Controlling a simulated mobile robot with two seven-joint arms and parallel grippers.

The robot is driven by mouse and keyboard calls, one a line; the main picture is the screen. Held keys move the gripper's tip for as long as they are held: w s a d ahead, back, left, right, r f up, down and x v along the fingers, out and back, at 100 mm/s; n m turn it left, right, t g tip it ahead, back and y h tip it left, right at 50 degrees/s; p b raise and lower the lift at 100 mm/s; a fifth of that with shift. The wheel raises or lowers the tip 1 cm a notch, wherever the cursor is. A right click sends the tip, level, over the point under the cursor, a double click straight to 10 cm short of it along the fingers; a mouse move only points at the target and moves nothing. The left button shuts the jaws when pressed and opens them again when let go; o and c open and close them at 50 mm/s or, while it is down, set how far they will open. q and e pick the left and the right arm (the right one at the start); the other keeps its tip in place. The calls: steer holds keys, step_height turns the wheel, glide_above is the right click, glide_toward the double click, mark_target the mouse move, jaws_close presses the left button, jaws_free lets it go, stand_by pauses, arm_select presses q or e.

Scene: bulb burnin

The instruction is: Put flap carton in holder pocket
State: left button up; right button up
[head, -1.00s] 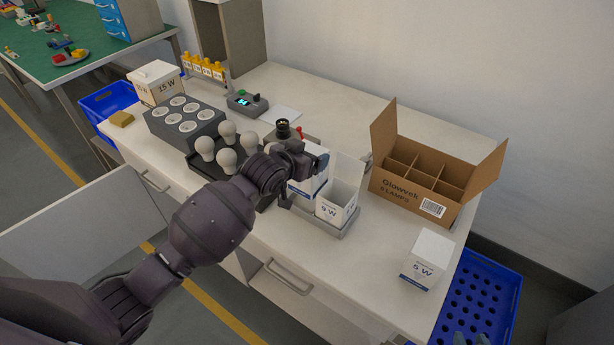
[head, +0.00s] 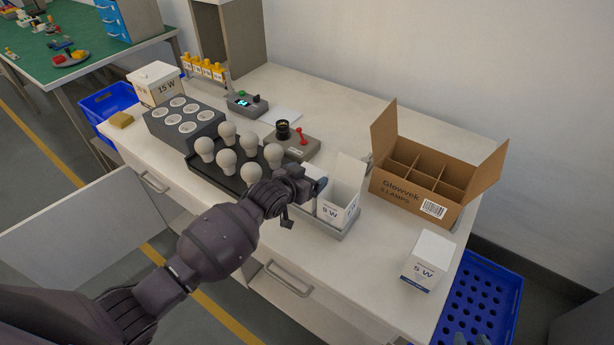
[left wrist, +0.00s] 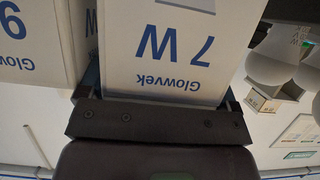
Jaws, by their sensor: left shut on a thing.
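My left gripper (head: 305,190) is shut on a white carton marked 7 W, which fills the middle of the left wrist view (left wrist: 165,45). In the head view my gripper hides most of this carton; it is at the left part of the grey holder (head: 345,232). I cannot tell how deep it sits in the pocket. A white 9 W carton (head: 331,212) with a raised flap stands in the holder right beside it; it also shows in the left wrist view (left wrist: 30,50).
Another white carton (head: 428,262) stands at the table's right front. An open divided box (head: 415,195) is behind it. A black tray (head: 237,183) of bulbs is left of the holder. A device with a red lever (head: 297,146) stands behind.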

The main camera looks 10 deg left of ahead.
arm_select(q)
steer(key=shift+f, duration=0.15)
steer(key=o, duration=0.9)
steer(key=shift+o, duration=0.2)
steer(key=shift+s+r, duration=0.15)
steer(key=shift+r, duration=0.1)
steer(key=v, duration=1.2)
steer(key=s+a+f+n+y, duration=0.1)
steer(key=s+a+f, duration=0.4)
steer(key=s, duration=0.5)
steer(key=s+a+f+n+y, duration=0.2)
steer(key=s+a+f+y, duration=0.2)
steer(key=s+f, duration=0.3)
steer(key=s+a, duration=0.1)
steer(key=s, duration=0.2)
steer(key=shift+s+a+f+g+p, duration=0.2)
steer(key=shift+s+a+g+p, duration=0.15)
steer(key=shift+s+g, duration=0.05)
